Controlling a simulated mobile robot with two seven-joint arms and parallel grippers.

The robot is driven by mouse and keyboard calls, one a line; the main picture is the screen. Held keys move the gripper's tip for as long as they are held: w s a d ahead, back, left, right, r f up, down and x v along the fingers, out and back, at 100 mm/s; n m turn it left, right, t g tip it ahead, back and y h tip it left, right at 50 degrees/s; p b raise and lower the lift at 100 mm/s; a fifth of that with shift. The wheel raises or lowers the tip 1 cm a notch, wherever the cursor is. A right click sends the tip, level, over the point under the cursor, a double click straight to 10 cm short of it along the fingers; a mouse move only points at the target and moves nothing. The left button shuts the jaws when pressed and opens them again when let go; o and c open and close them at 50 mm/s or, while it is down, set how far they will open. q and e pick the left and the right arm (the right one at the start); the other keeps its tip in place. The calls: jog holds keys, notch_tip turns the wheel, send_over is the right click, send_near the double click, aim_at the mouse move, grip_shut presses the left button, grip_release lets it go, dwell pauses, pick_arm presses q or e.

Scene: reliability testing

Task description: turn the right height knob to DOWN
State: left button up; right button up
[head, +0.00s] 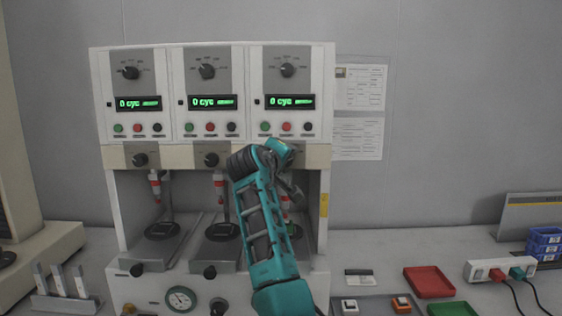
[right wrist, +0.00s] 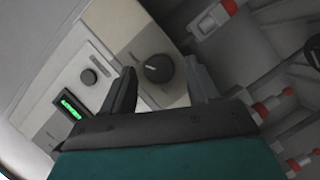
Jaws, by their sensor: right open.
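My right gripper (right wrist: 159,66) is open in the right wrist view. Its two dark fingers stand on either side of a round black knob (right wrist: 158,68) with a pale mark, set on a beige strip of the machine. The fingers appear apart from the knob; whether they touch it is unclear. In the head view my teal right arm reaches up to the right end of the beige strip (head: 318,156) and hides the right height knob there. The pointer's label cannot be read. My left gripper is not in view.
The white tester (head: 216,50) has a left (head: 139,160) and a middle (head: 211,160) strip knob, upper dials and green displays. Red-tipped plungers hang below the strip. Red tray (head: 428,282), green tray (head: 455,309) and power strip (head: 488,270) lie at right.

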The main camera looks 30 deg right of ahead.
jog(key=b+v, duration=0.1)
jog(key=v, duration=1.2)
jog(key=shift+w, duration=0.1)
